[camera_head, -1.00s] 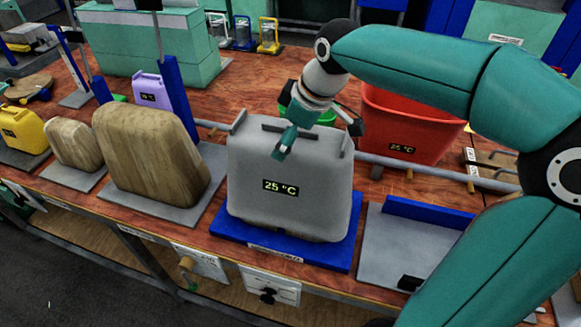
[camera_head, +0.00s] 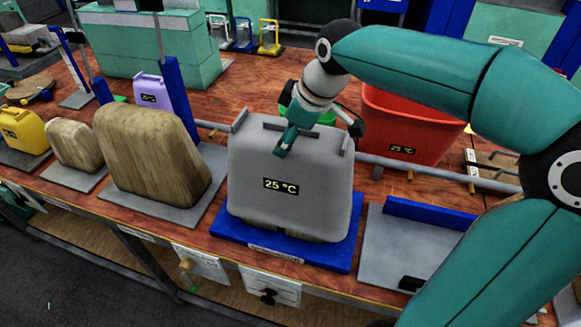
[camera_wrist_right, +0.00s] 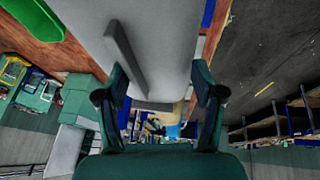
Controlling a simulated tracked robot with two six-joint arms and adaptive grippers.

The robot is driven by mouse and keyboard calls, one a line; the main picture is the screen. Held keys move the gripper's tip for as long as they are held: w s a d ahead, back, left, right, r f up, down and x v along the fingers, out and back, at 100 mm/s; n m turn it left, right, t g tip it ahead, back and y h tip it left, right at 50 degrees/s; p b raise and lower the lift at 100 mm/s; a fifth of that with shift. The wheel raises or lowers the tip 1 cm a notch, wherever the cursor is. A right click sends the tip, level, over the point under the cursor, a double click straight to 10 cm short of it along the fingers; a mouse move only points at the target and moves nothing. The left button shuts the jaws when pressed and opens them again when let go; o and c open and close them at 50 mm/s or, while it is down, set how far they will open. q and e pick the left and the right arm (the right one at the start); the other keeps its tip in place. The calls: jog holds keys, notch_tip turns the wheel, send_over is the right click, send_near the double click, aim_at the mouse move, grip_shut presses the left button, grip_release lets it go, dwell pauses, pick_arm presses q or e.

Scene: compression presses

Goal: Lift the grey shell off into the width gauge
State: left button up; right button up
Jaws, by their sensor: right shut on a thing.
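The grey shell (camera_head: 290,188) with a "25 °C" display sits over a wooden form (camera_head: 318,237) on a blue base (camera_head: 357,232). A strip of the wood shows below the shell's lower edge. My right gripper (camera_head: 318,136) is at the shell's top, shut on it, with its fingers set apart. In the right wrist view the grey shell (camera_wrist_right: 168,40) fills the space beyond the fingers. A flat plate with a blue fence (camera_head: 425,211) stands to the right; I cannot tell whether it is the width gauge. My left gripper is not in view.
A red bin (camera_head: 400,130) labelled 25 °C stands behind right, with a grey rail (camera_head: 440,170) before it. Wooden blocks (camera_head: 150,155) and a purple canister (camera_head: 152,92) stand left. The bench's front edge is close below the blue base.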

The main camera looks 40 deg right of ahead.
jog(key=shift+f, duration=0.25)
grip_shut()
jog(key=shift+r, duration=0.1)
jog(key=shift+r+p, duration=0.1)
jog(key=shift+p, duration=0.2)
notch_tip(320, 180, up, 28)
jog(key=p, duration=0.7)
jog(key=shift+d+r, duration=0.15)
jog(key=shift+w, duration=0.1)
